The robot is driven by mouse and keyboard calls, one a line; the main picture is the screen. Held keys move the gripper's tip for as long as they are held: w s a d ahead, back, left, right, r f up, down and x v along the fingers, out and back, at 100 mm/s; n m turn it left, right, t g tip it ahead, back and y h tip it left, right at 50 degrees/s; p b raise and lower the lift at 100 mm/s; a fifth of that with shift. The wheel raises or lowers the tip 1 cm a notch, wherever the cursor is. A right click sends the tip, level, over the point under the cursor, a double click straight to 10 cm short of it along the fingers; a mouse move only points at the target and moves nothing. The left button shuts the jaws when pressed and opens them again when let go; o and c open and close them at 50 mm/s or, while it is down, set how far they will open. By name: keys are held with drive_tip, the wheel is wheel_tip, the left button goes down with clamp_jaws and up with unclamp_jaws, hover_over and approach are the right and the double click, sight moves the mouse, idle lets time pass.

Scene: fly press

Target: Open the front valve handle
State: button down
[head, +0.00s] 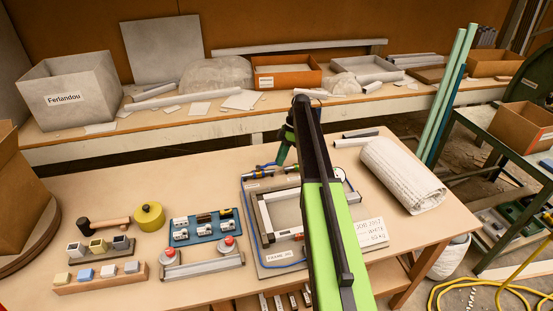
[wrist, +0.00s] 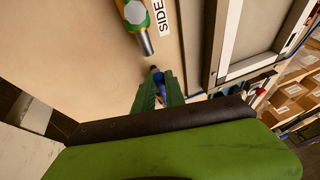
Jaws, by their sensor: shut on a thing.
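A board with a frame (head: 262,235) lies on the table, with valves (head: 262,175) along its back edge. My gripper (head: 281,158) reaches down there from above. In the wrist view my gripper (wrist: 158,88) has its two green fingers shut on a small blue valve handle (wrist: 160,91), which sits between the tips. The arm and fingers hide part of it, and I cannot tell its exact angle. Another fitting, a green and yellow valve part with a metal pipe (wrist: 145,40), stands apart above the fingers, beside the label "SIDE" (wrist: 160,18).
A blue tray of small parts (head: 205,228), a bar with two red knobs (head: 202,264) and a yellow-green tin (head: 150,216) stand left of the board. A white roll (head: 403,176) lies right. A white sign (head: 371,232) stands at the board's right edge. The table's left back is clear.

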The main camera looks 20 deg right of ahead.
drive_tip(key=shift+w+a, duration=0.25)
drive_tip(key=shift+a, duration=0.55)
drive_tip(key=c, duration=1.4)
unclamp_jaws()
drive_tip(key=shift+d, duration=0.15)
drive_tip(key=p+v, duration=1.5)
drive_tip(key=v, duration=0.2)
drive_tip(key=shift+w+d+r+p, duration=0.1)
drive_tip(key=shift+d+r+p, duration=0.15)
drive_tip(key=shift+p, duration=0.15)
drive_tip(key=shift+a, duration=0.15)
